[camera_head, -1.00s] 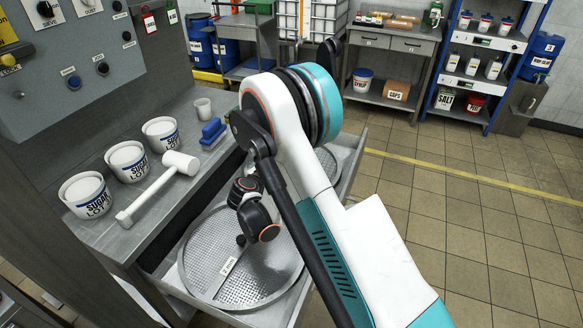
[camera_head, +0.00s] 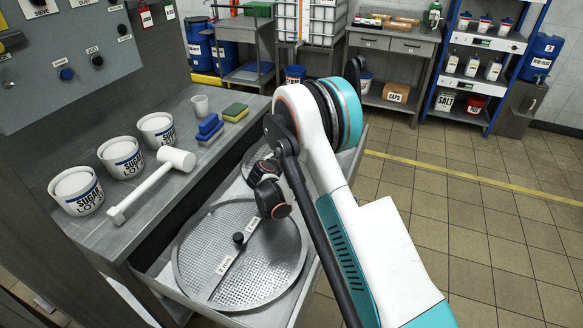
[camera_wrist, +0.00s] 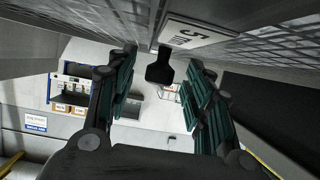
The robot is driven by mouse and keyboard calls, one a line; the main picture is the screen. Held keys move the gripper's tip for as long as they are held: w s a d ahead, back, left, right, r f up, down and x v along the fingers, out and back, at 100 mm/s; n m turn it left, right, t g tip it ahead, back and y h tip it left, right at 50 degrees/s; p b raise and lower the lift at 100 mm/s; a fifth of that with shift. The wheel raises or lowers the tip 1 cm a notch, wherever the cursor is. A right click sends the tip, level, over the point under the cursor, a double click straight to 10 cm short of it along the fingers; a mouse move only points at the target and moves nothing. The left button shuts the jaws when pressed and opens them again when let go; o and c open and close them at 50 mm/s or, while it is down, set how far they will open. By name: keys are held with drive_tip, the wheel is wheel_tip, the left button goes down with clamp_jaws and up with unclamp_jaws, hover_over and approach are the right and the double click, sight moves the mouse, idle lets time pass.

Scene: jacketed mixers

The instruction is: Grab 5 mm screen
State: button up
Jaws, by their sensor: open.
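In the wrist view a pale label reading 5 mm (camera_wrist: 190,33) sits on the perforated 5 mm screen (camera_wrist: 255,45), which spans the top of the picture. Its dark knob (camera_wrist: 160,68) stands out from it. My gripper (camera_wrist: 158,63) is open, with one finger on each side of the knob and gaps visible on both sides. In the head view the 2 mm screen (camera_head: 270,262) lies in the drawer with its knob and labels showing. Another disc (camera_head: 254,160) lies behind it, mostly hidden by my arm; its label cannot be read there. The gripper's fingers are hidden there.
The steel bench (camera_head: 100,225) on the left holds three sugar tubs (camera_head: 123,158), a white mallet (camera_head: 150,185), a cup (camera_head: 200,105), a blue brush (camera_head: 210,128) and a sponge (camera_head: 235,112). The drawer (camera_head: 275,317) stands open. Tiled floor (camera_head: 480,245) is free on the right.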

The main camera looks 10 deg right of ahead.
drive_tip(key=shift+r, duration=0.1)
clamp_jaws()
